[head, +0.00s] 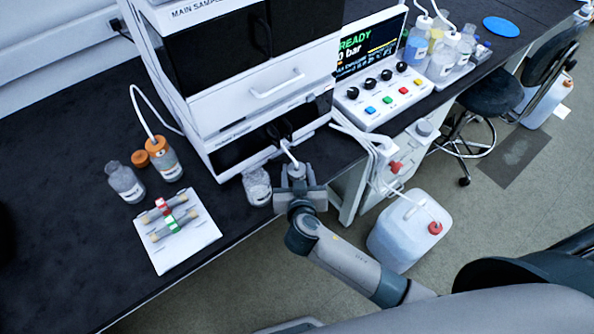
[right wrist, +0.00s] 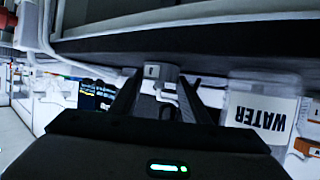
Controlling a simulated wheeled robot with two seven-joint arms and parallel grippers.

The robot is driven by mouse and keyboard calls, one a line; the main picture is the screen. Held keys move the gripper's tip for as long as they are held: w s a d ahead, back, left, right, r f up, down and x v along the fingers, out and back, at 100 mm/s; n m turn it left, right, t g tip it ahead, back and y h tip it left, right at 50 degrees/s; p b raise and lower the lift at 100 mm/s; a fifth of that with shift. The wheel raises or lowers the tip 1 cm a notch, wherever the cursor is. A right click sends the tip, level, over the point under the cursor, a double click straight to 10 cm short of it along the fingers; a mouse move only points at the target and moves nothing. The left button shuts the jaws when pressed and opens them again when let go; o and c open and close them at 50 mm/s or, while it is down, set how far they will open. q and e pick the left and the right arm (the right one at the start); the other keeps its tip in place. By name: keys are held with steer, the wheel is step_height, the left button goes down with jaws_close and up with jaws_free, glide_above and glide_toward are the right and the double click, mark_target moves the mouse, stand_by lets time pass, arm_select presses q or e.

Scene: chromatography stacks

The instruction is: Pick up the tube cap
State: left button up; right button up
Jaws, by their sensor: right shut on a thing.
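My right gripper (head: 297,182) is at the bench's front edge, below the white instrument stack. It is shut on the tube cap (right wrist: 166,74), which shows as a small pale grey piece between the two dark fingers in the right wrist view. A thin white tube (head: 290,155) runs from the stack down to the cap in the gripper. A clear bottle (head: 257,187) stands just left of the gripper, apart from it. In the right wrist view, a bottle label reading WATER (right wrist: 262,112) shows beside the fingers. My left gripper is not in view.
The stack (head: 228,118) stands close behind the gripper. Left of it are a white tray (head: 180,245) with tubes, an orange-capped bottle (head: 163,160) and an open bottle (head: 125,182). A control box (head: 383,98) is to the right. A white canister (head: 408,235) stands on the floor.

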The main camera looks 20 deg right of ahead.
mark_target(299, 174)
steer(key=shift+r, duration=0.45)
steer(key=r, duration=0.1)
steer(key=r+b, duration=0.1)
steer(key=r, duration=0.1)
steer(key=shift+s+d+r, duration=0.15)
steer(key=shift+s, duration=0.05)
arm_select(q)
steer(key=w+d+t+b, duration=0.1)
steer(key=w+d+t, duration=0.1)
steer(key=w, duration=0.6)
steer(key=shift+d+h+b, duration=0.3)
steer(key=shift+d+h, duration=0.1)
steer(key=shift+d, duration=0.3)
arm_select(e)
steer(key=s+d+r, duration=0.6)
steer(key=s, duration=0.3)
steer(key=shift+d+r, duration=0.4)
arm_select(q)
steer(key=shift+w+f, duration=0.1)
